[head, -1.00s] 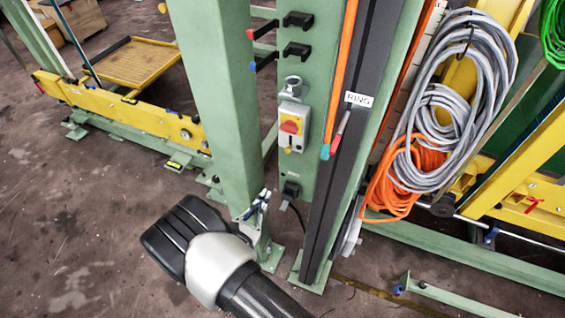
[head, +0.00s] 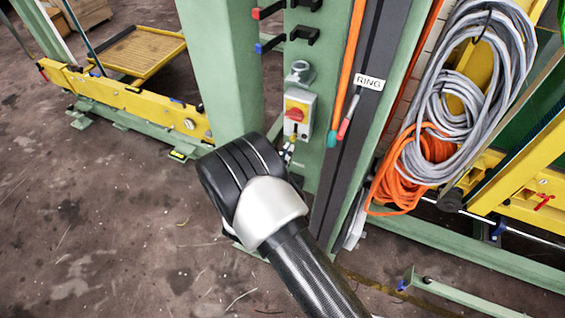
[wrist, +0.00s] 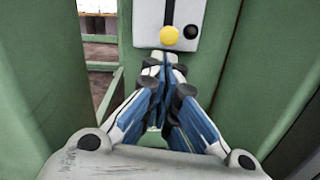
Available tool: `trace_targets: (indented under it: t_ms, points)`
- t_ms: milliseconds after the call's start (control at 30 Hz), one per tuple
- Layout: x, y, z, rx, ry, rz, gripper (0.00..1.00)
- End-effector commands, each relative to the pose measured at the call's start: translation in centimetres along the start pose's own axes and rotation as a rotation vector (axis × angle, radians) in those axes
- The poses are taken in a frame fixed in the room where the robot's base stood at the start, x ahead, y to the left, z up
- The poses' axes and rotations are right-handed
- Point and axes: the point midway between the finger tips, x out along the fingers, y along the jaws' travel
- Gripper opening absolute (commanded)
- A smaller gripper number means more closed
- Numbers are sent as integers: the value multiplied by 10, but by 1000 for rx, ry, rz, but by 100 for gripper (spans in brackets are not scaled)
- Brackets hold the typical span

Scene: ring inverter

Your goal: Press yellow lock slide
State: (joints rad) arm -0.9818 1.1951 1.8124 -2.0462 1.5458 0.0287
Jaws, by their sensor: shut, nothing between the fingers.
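The yellow lock slide shows in the wrist view as a small round yellow piece (wrist: 169,36) at the bottom of a light grey switch box (wrist: 149,22), beside a dark round spot. In the head view the box (head: 309,101) is on a green post, with a red knob (head: 294,114) on a yellow plate. My gripper (wrist: 162,62) is shut and empty, its blue and white fingers pointing up toward the box. The fingertips appear just below the yellow slide; I cannot tell whether they touch the box. In the head view my arm hides most of the gripper.
Green posts (head: 222,70) stand left of the box. Black hooks (head: 305,34) are above it. An orange strip (head: 346,75), a dark panel labelled RING (head: 369,81) and hanging grey cable (head: 450,130) are to the right. Open floor (head: 110,230) lies at the left front.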

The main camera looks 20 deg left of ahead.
Motion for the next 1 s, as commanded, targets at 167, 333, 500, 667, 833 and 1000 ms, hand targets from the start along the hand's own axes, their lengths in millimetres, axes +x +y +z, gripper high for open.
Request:
trace_targets:
  t_ms: [167, 333, 500, 667, 833, 1000]
  points:
    - [1, 0, 2, 0, 1, 0, 0]
    - [0, 0, 2, 0, 0, 0, 0]
    - [1, 2, 17, 2, -1, 0, 0]
    - [2, 6, 40, 1, 0, 0, 0]
    - [2, 5, 38, 0, 0, -1, 0]
    - [2, 5, 37, 0, 0, -1, 0]
